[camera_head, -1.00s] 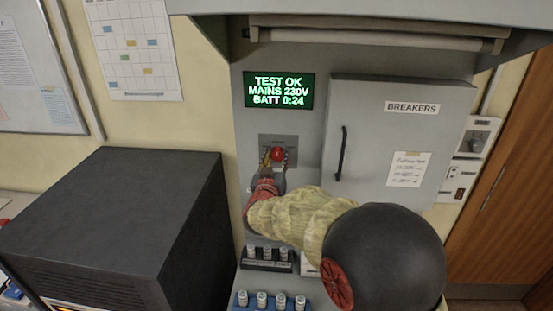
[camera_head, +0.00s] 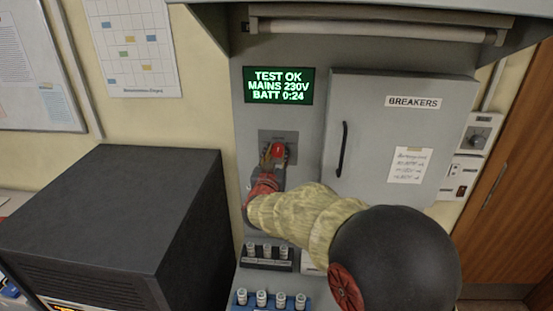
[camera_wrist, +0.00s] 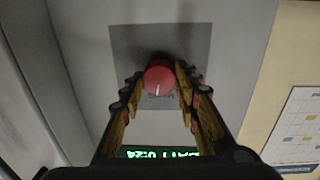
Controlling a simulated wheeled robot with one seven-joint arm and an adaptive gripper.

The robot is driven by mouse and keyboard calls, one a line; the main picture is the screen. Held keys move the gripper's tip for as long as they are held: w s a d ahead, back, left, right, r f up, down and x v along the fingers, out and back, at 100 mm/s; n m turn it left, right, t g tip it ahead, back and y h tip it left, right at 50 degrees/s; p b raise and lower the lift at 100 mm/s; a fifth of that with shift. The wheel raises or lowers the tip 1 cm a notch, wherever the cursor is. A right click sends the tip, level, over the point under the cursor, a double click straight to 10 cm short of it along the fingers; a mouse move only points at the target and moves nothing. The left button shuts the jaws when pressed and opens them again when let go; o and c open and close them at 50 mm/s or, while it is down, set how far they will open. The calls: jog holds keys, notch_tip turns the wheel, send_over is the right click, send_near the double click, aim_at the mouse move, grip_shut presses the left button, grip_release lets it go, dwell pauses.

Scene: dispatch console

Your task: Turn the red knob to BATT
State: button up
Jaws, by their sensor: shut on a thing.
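The red knob (camera_head: 278,149) sits on a darker grey plate (camera_head: 291,135) on the console's front panel, below a green display. In the wrist view the knob (camera_wrist: 159,78) is between my two fingertips, and a white pointer line shows on it. My gripper (camera_head: 274,157) is shut on the knob; it also shows in the wrist view (camera_wrist: 159,84). The plate's position labels are hidden or too small to read. The display (camera_head: 279,86) reads "TEST OK, MAINS 230V, BATT 0:24".
A grey breaker cabinet (camera_head: 385,195) with a black handle (camera_head: 341,150) is right of the knob. A dark box (camera_head: 120,215) stands at the left. Racks of small cylinders (camera_head: 267,264) lie below my arm. An overhang (camera_head: 370,28) juts out above.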

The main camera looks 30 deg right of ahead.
jog(key=m+b, duration=0.5)
jog(key=m, duration=0.1)
jog(key=shift+f+b, duration=0.1)
jog(key=shift+b, duration=0.3)
jog(key=shift+m+y+b, duration=0.3)
jog(key=shift+m+b, duration=1.15)
jog(key=shift+m, duration=0.35)
jog(key=o, duration=1.2)
jog(key=shift+d, duration=0.1)
jog(key=shift+c, duration=0.2)
jog(key=v, duration=1.2)
